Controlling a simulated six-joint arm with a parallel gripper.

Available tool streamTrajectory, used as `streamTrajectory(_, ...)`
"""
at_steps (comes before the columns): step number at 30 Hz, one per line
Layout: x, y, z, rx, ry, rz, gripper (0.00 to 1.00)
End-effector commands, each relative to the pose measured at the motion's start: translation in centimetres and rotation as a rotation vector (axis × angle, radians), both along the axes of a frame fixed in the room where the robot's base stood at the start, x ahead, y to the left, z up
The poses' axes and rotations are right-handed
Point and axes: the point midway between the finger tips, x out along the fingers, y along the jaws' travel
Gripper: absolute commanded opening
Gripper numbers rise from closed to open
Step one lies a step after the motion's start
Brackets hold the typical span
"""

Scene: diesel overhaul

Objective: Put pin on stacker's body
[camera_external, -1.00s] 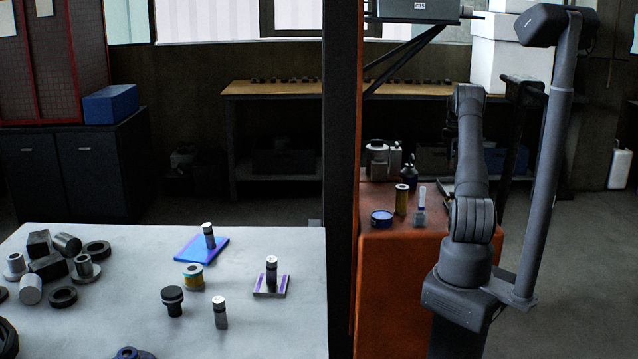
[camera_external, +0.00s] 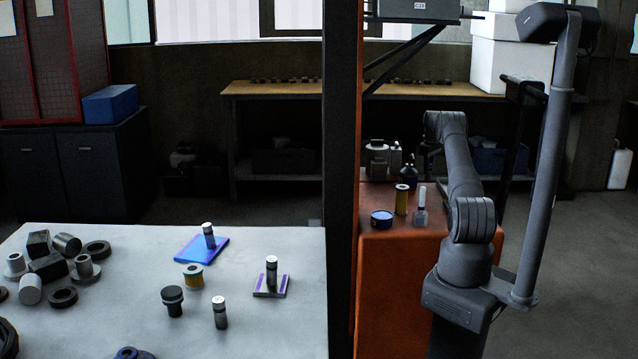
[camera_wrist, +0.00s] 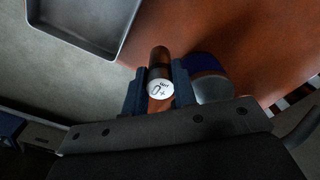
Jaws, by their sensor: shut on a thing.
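My gripper (camera_wrist: 159,88) is shut on a pin (camera_wrist: 159,62) in the wrist view. The pin is a dark brown cylinder with a white, marked end face toward the camera. The orange stacker's body (camera_wrist: 260,50) fills the upper right of that view, beyond the gripper; whether the pin touches it I cannot tell. In the external view the stacker's body (camera_external: 395,275) stands right of the dark post. My gripper and the held pin are hidden behind my arm there.
On the stacker's body stand a blue tin (camera_external: 381,219), a yellow-and-dark cylinder (camera_external: 402,199) and a small bottle (camera_external: 421,208). A blue-and-silver round thing (camera_wrist: 210,80) is close beside my right finger. A grey tray (camera_wrist: 75,45) shows upper left.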

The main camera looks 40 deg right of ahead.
Motion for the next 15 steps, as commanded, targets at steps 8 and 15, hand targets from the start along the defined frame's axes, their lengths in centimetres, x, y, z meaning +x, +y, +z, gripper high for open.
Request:
streamTrajectory(8,-0.1,0.0,-3.5,0.000,0.000,-0.001,0.00)
streamTrajectory(15,-0.1,0.0,-3.5,-0.001,0.000,-0.001,0.00)
